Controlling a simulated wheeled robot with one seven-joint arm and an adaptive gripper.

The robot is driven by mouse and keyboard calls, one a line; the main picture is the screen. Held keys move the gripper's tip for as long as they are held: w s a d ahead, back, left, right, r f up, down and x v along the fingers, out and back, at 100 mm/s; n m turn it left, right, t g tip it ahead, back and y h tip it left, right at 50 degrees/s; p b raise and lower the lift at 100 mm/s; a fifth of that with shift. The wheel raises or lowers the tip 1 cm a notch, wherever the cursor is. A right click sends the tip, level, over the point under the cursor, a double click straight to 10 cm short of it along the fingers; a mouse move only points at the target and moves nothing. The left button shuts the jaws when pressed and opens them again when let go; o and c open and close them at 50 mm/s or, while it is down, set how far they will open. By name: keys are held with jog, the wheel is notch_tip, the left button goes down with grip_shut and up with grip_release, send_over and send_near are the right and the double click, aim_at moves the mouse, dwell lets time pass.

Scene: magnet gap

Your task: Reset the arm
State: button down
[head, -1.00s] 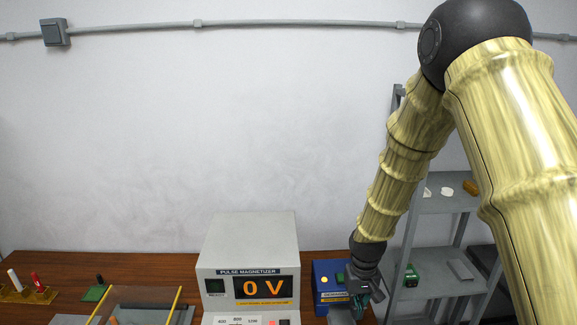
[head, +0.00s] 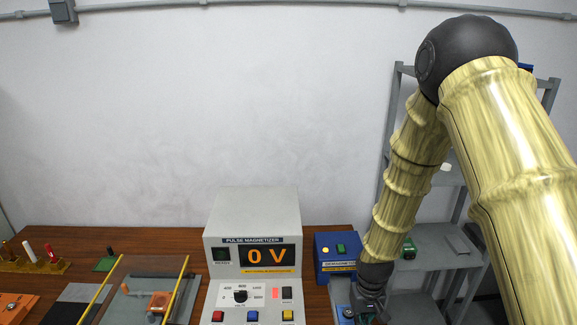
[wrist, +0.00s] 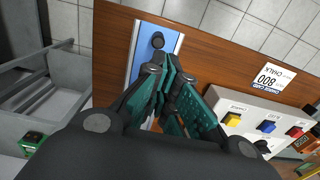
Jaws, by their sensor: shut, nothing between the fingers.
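My gripper (head: 366,314) is at the bottom of the head view, at the lower end of my arm, in front of the blue demagnetizer box (head: 337,254). In the wrist view its green fingers (wrist: 166,72) are shut together with nothing between them. The fingertips appear over or close to a light blue panel (wrist: 140,68) with a dark round knob (wrist: 158,41). I cannot tell whether they touch it. The arm bends high at the elbow and comes down on the right side.
The pulse magnetizer (head: 252,215) reads 0 V, left of my gripper. Its yellow button (wrist: 232,119) shows in the wrist view. A grey shelf rack (head: 430,256) stands close on the right. A clear angled screen (head: 136,283) stands at left. The wall area above the bench is open.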

jog(key=s+d+f+b, duration=0.1)
jog(key=s+f+b, duration=0.5)
jog(key=s+f, duration=1.15)
jog(key=s+f+b, duration=0.2)
jog(key=s+f, duration=0.3)
jog(key=s, duration=0.3)
jog(key=s+d+f+b, duration=0.1)
jog(key=s+f+b, duration=0.1)
jog(key=s+f, duration=0.3)
jog(key=shift+s+d+m, duration=0.3)
jog(key=shift+s, duration=1.25)
jog(key=shift+f, duration=0.1)
